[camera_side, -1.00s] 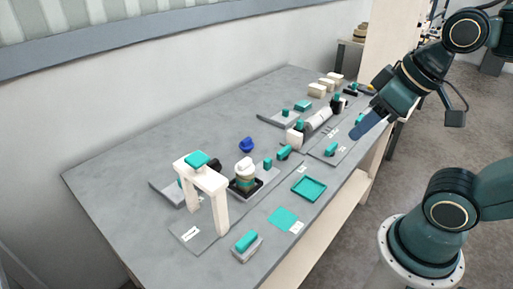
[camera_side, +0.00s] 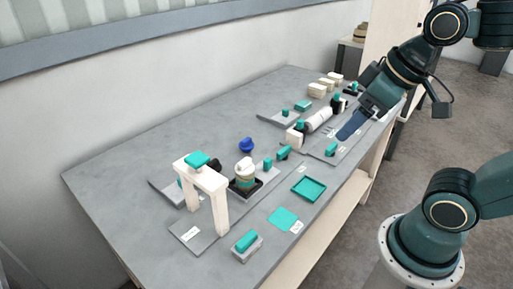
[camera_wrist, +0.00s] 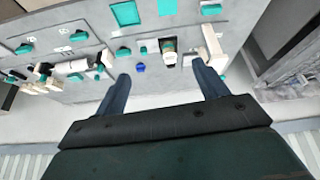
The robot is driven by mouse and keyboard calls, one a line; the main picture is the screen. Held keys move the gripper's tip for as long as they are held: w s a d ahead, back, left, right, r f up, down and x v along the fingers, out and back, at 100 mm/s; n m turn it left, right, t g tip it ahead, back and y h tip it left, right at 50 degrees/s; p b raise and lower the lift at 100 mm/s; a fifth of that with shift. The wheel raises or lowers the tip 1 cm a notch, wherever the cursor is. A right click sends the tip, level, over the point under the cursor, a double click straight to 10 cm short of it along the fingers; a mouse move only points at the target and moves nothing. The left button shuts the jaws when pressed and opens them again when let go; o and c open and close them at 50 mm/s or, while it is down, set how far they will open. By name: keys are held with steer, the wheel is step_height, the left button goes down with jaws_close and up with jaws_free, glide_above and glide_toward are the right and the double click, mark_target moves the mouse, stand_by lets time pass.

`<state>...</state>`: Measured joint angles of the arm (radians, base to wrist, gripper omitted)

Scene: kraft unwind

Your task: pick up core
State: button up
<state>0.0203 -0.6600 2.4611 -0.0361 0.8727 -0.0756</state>
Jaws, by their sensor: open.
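A white cylinder (camera_side: 318,120), which may be the core, lies between two end supports with teal tops on the table's right half. I cannot tell for sure that it is the core. It also seems to show at the left in the wrist view (camera_wrist: 73,66). My gripper (camera_side: 345,133) is above the table's front right side, just right of the cylinder and apart from it. In the wrist view its two blue fingers (camera_wrist: 159,58) are spread wide with nothing between them.
A teal tray (camera_side: 309,189), a blue knob (camera_side: 246,144) and cream blocks (camera_side: 318,89) sit around. The table's back left is clear.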

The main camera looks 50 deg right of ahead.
steer(key=w+f+n+g, duration=0.1)
steer(key=w+n, duration=0.2)
steer(key=w, duration=0.5)
steer(key=n+g+y, duration=0.2)
steer(key=n+y, duration=0.2)
steer(key=n, duration=0.3)
glide_toward(247, 166)
steer(key=shift+s+d+r, duration=0.2)
steer(key=shift+d+r, duration=0.05)
steer(key=shift+r, duration=0.25)
steer(key=shift+h, duration=0.3)
steer(key=x, duration=0.8)
steer(key=shift+w, duration=0.1)
steer(key=shift+w+a+f, duration=0.1)
steer(key=shift+f, duration=0.2)
steer(key=shift+f, duration=0.1)
steer(key=shift+x, duration=2.45)
steer(key=shift+w, duration=0.2)
